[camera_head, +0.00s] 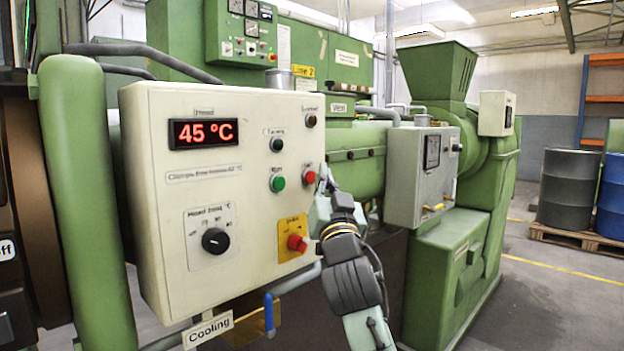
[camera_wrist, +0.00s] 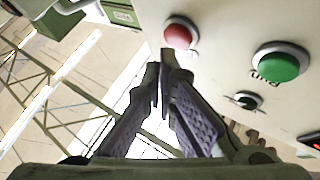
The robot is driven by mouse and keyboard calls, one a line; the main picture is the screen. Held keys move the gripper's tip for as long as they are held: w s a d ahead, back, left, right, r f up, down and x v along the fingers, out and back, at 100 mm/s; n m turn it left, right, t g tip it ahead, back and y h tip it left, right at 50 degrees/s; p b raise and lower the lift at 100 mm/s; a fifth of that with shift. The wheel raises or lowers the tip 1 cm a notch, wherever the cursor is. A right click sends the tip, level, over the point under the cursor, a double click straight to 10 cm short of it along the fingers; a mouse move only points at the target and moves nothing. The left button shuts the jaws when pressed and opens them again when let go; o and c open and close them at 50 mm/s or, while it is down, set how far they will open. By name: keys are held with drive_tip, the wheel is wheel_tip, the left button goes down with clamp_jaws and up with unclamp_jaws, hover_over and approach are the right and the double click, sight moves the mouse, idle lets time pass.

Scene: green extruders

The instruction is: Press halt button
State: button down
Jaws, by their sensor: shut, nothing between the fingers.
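A cream control box (camera_head: 165,260) hangs on the green machine, with a "45 °C" display. On its right side a small red button (camera_head: 309,177) sits to the right of a green button (camera_head: 278,183). In the wrist view the red button (camera_wrist: 180,36) is just beyond my fingertips, and the green one (camera_wrist: 281,62) is to its right. My gripper (camera_wrist: 165,58) is shut and empty, its tips close to the red button; I cannot tell whether they touch it. In the head view my gripper (camera_head: 323,170) is just right of that button. Its label is not readable.
A larger red knob (camera_head: 296,243) on a yellow plate (camera_head: 285,250) lies lower on the box, near my arm. A black dial (camera_head: 215,240) is lower left. A grey box (camera_head: 405,165) stands to the right. Barrels (camera_head: 568,188) stand on a pallet far right.

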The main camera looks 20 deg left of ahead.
drive_tip(key=shift+d, duration=0.15)
drive_tip(key=d, duration=0.1)
drive_tip(key=s+d, duration=0.1)
drive_tip(key=d, duration=0.2)
drive_tip(key=shift+s+d, duration=0.3)
drive_tip(key=shift+s, duration=0.1)
idle(0.6)
